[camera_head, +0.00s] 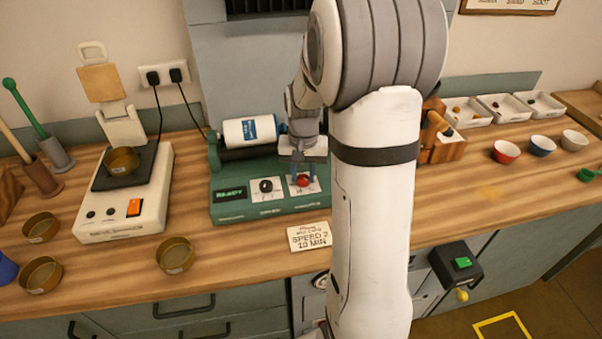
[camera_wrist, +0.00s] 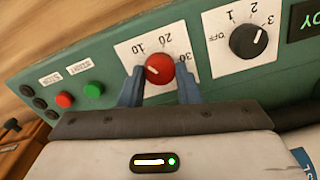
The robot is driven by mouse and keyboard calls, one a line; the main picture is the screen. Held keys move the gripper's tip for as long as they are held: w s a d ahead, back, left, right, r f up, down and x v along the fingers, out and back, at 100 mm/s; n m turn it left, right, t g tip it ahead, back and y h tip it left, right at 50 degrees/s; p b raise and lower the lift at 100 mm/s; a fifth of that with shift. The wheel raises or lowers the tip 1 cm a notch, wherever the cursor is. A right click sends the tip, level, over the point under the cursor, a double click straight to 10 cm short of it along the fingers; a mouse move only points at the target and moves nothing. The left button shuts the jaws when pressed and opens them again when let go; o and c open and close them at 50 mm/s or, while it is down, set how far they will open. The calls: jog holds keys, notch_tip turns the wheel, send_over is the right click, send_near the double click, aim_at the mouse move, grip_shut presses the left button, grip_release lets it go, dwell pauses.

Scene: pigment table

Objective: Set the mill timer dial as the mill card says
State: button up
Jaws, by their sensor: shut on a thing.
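The mill (camera_head: 270,200) is a green unit with a white drum on top. Its timer dial is a red knob (camera_wrist: 159,68) on a white plate marked 10, 20 and 30. The knob's white mark points up and left in the wrist view, on the 10 side. My gripper (camera_wrist: 160,86) is shut on this knob, with one blue finger on each side. The knob also shows below my gripper in the head view (camera_head: 303,180). The mill card (camera_head: 309,237) lies in front and reads 10 MIN under a speed line whose number is hard to read.
A black speed knob (camera_wrist: 248,39) sits beside the timer, its mark towards 3. Red (camera_wrist: 64,100) and green (camera_wrist: 93,89) buttons are on the other side. A scale (camera_head: 125,205) and brass bowls stand left; small coloured bowls (camera_head: 506,152) stand right.

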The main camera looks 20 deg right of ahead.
aim_at(302, 177)
dwell(0.3)
jog(key=o, duration=1)
jog(key=shift+c, duration=0.2)
notch_tip(302, 177, up, 8)
jog(key=shift+a+f, duration=0.1)
